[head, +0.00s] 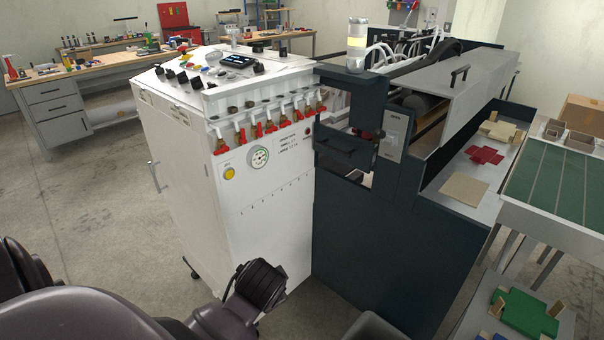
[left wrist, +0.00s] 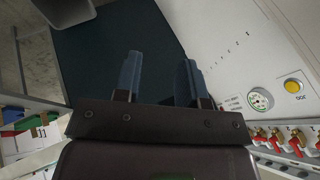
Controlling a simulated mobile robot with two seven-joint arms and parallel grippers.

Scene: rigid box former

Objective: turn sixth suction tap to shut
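The suction taps are a row of brass valves with red handles (head: 270,127) on the upper front of the white cabinet (head: 270,215), below its control panel. Several also show in the left wrist view, at the lower right edge (left wrist: 296,141). Which is the sixth, and how far each handle is turned, is too small to tell. My left gripper (left wrist: 158,82) is open and empty, its two fingers apart. In the head view it (head: 262,284) is low before the cabinet, well below the taps, its fingers hard to make out. My right gripper is not in view.
A pressure gauge (head: 259,156) and a yellow button (head: 229,173) sit just below the taps. The dark machine (head: 372,245) stands right against the cabinet. A green-topped table (head: 555,185) is at the right. Open floor lies left of the cabinet.

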